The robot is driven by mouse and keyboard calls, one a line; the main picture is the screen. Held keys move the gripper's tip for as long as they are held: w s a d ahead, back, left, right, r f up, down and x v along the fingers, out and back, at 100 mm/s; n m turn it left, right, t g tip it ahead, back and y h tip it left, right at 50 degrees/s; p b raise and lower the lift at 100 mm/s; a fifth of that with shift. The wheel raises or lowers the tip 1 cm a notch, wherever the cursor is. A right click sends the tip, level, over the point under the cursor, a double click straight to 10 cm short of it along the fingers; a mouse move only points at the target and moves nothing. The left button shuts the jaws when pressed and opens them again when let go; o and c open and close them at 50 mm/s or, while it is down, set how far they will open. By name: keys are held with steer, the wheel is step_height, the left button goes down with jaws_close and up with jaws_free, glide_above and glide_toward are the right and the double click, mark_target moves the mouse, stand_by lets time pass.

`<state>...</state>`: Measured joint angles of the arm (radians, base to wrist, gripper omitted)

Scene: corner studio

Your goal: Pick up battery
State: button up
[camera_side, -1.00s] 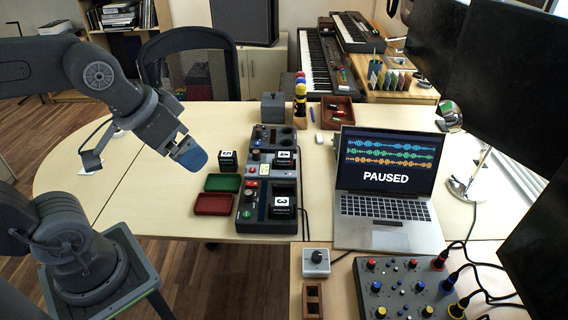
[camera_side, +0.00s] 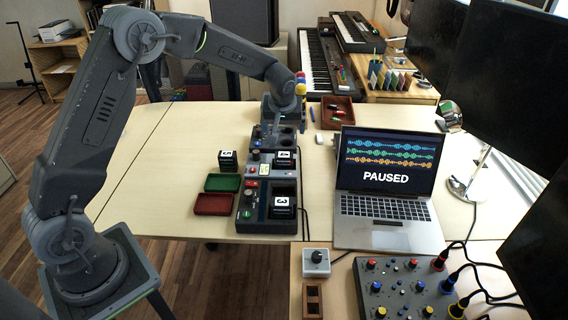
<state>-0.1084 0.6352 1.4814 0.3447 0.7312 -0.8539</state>
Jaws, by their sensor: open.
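Several dark blocks with white number labels look like batteries. One marked 5 (camera_side: 228,162) stands on the table left of the long dark console. One marked 4 (camera_side: 286,164) sits in the console's middle bay, and one marked 3 (camera_side: 283,208) sits in its near bay. My gripper (camera_side: 279,122) is at the console's far end, low over the round wells, apart from all three blocks. It is open; its fingertips are small and partly hidden by my wrist. The console (camera_side: 250,196) has knobs and buttons along its left side.
A green tray (camera_side: 222,182) and a red tray (camera_side: 213,204) lie left of the console. An open laptop (camera_side: 388,190) stands close on its right. A wooden tray (camera_side: 337,113) lies beyond. The table's left part is clear.

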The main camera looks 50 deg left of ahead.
glide_toward(284, 154)
steer(key=shift+n, duration=0.3)
steer(key=x, duration=0.5)
steer(key=shift+w+d, duration=0.2)
steer(key=shift+w, duration=0.05)
steer(key=shift+s+x, duration=0.15)
steer(key=shift+x, duration=1.2)
steer(key=shift+s+x, duration=0.15)
steer(key=shift+x, duration=1.2)
steer(key=shift+a, duration=0.15)
steer(key=shift+c, duration=0.2)
steer(key=c, duration=1)
steer(key=shift+c, duration=1.2)
steer(key=shift+r, duration=0.1)
